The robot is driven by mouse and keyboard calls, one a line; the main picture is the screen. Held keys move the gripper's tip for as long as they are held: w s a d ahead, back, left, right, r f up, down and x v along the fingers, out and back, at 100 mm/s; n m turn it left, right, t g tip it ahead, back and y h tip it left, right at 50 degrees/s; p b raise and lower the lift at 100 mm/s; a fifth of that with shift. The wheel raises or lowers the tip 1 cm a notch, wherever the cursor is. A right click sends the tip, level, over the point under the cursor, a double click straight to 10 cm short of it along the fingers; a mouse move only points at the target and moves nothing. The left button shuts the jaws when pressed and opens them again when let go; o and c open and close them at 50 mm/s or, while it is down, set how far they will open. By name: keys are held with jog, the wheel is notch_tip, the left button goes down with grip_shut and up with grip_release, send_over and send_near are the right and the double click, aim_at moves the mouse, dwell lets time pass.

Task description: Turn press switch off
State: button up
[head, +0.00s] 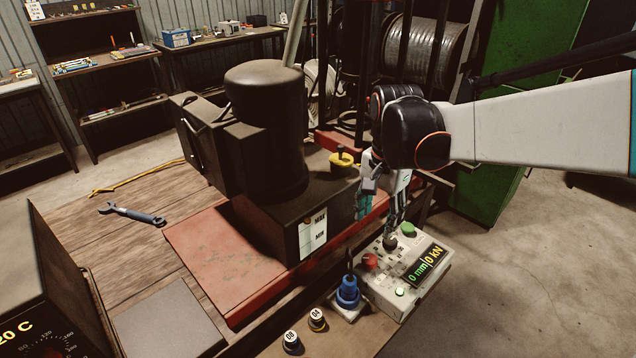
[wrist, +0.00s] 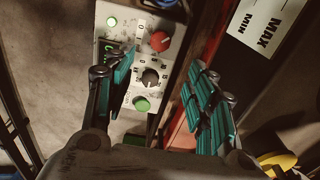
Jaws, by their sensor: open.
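The pale control box (head: 378,290) stands on the bench edge below my gripper (head: 387,215). It carries a red knob (head: 370,261), a black knob (head: 389,243), a green button (head: 408,229) and a lit display (head: 427,266) reading 0 mm and 0 kN. I cannot tell which control is the press switch. In the wrist view, my gripper (wrist: 166,68) is open and empty. The black knob (wrist: 150,78) and red knob (wrist: 159,41) show between the fingers, nearer the left one. The left finger hides much of the display. Contact with the box is not visible.
A blue fitting (head: 347,292) stands close to the left of the box. The dark press machine (head: 265,135) with a yellow-topped cap (head: 341,160) rises left of my gripper. Two small numbered caps (head: 317,319) sit at the bench front. Open floor lies right.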

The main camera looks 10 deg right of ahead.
aim_at(370, 258)
jog(key=f+b, duration=0.1)
jog(key=f, duration=0.3)
jog(key=f+b, duration=0.2)
jog(key=f, duration=0.3)
jog(key=f+b, duration=0.1)
jog(key=f, duration=0.4)
jog(key=shift+w+b, duration=0.25)
jog(key=shift+b, duration=0.05)
jog(key=shift+c, duration=0.5)
jog(key=c, duration=1)
